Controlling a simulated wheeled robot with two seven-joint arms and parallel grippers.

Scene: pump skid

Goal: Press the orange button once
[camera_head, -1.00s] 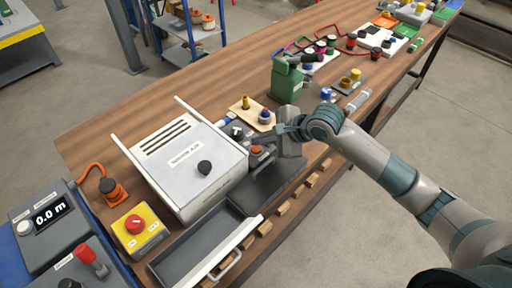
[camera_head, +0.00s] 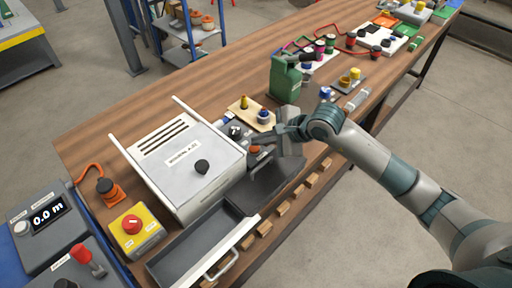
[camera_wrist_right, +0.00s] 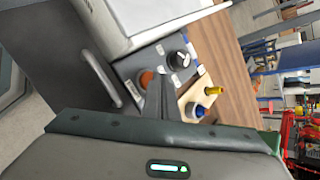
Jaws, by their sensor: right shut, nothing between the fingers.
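The orange button (camera_head: 254,150) sits on a small grey control box just right of the white machine. It also shows in the right wrist view (camera_wrist_right: 147,78), partly hidden behind my fingers. The box (camera_wrist_right: 130,70) also carries a black knob (camera_wrist_right: 179,60). My right gripper (camera_head: 273,137) is shut and empty. Its fingertips (camera_wrist_right: 158,90) are close beside the orange button; I cannot tell whether they touch it. My left gripper is not in view.
The white machine (camera_head: 187,160) with a black knob stands left of the box. An open grey drawer (camera_head: 200,255) juts out in front. A yellow box with a red button (camera_head: 133,225) is at the left.

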